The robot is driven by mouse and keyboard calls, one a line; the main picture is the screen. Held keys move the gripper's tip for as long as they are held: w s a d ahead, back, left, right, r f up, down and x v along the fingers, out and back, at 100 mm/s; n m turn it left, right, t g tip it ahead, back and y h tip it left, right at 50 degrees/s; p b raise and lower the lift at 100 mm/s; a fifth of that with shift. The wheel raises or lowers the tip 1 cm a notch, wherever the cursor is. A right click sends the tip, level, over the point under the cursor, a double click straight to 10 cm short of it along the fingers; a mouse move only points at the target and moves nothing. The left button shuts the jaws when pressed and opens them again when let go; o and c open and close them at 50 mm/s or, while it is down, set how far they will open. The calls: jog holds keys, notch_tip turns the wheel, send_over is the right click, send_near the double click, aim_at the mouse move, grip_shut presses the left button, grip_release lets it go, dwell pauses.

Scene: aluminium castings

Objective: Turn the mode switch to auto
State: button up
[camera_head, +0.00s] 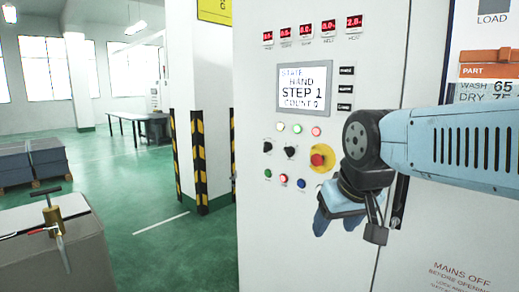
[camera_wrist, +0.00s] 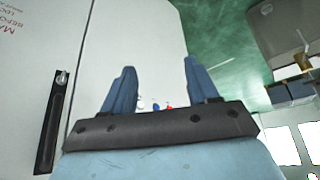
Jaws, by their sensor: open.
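The control panel (camera_head: 255,210) is a tall light-grey cabinet face in the head view. Two black rotary knobs, a left one (camera_head: 268,147) and a right one (camera_head: 290,151), sit left of the red emergency stop button (camera_head: 317,159). I cannot read which is the mode switch, nor which way either points. The screen (camera_head: 305,88) reads STATE HAND, STEP 1, COUNT 0. My gripper (camera_head: 336,226) is open and empty, below and right of the knobs, apart from them. In the wrist view its fingers (camera_wrist: 159,72) stand apart, with small coloured buttons (camera_wrist: 156,105) partly showing between them.
Several lit buttons surround the knobs, with red displays (camera_head: 312,29) above. A dark door handle (camera_wrist: 54,122) stands out beside my gripper in the wrist view. A striped pillar (camera_head: 199,150) and a box with a brass fitting (camera_head: 52,218) stand left; green floor lies between.

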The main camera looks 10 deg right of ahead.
jog(key=shift+w+d, duration=0.1)
jog(key=shift+w, duration=0.2)
jog(key=shift+c, duration=0.8)
jog(key=w+n+g+h, duration=0.1)
jog(key=w+n, duration=0.1)
jog(key=w, duration=0.1)
jog(key=w+d+n+g+h, duration=0.1)
jog(key=w+n+h, duration=0.1)
jog(key=w+n, duration=0.1)
jog(key=w+d+n+h, duration=0.1)
jog(key=w+n, duration=0.1)
jog(key=w, duration=0.1)
jog(key=shift+w+d+r+n+g+h, duration=0.1)
jog(key=shift+d+r+n+g+h, duration=0.2)
jog(key=shift+r+n+g, duration=0.1)
jog(key=shift+c, duration=1.1)
jog(key=n+t+h, duration=0.8)
jog(key=n+h, duration=0.2)
jog(key=n, duration=0.7)
send_near(264, 147)
jog(key=x, duration=0.8)
jog(key=shift+w+d+f, duration=0.15)
jog(key=shift+c, duration=0.5)
grip_shut()
